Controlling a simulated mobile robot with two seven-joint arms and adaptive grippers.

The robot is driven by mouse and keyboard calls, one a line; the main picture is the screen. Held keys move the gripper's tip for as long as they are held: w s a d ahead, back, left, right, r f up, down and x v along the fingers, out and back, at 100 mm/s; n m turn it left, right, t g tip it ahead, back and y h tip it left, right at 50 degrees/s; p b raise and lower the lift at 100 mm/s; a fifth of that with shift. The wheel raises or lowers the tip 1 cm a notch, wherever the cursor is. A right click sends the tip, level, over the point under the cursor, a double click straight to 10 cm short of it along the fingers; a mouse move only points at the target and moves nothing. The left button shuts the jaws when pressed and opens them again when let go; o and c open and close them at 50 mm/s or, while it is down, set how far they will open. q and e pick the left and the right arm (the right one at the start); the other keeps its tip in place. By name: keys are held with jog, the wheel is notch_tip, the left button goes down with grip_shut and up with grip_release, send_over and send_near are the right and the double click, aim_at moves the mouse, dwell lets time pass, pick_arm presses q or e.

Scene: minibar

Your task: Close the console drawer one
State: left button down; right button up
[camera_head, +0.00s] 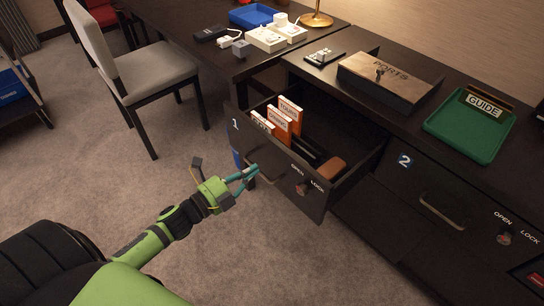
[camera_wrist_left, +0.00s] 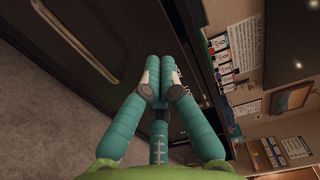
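Console drawer one (camera_head: 290,176), dark with a "1" label, is pulled out of the console. Its bar handle (camera_head: 268,176) is on the front, and a lock knob (camera_head: 303,188) sits to the right of it between OPEN and LOCK lettering. My left gripper (camera_head: 250,173) is in front of the left part of the drawer front, near the handle. In the left wrist view its teal fingers (camera_wrist_left: 158,68) are drawn together with nothing seen between them, and a handle (camera_wrist_left: 72,38) shows off to the left, apart from them. My right gripper is out of view.
The drawer holds upright cards (camera_head: 284,117) and a brown item (camera_head: 329,168). Drawer two (camera_head: 430,200) is to the right, shut. A wooden box (camera_head: 390,80) and green tray (camera_head: 470,134) stand on the console. A chair (camera_head: 150,70) is at upper left; carpet before the drawer is clear.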

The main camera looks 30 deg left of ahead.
aim_at(279, 152)
pick_arm(q)
jog(key=x, duration=0.7)
jog(key=shift+w, duration=0.2)
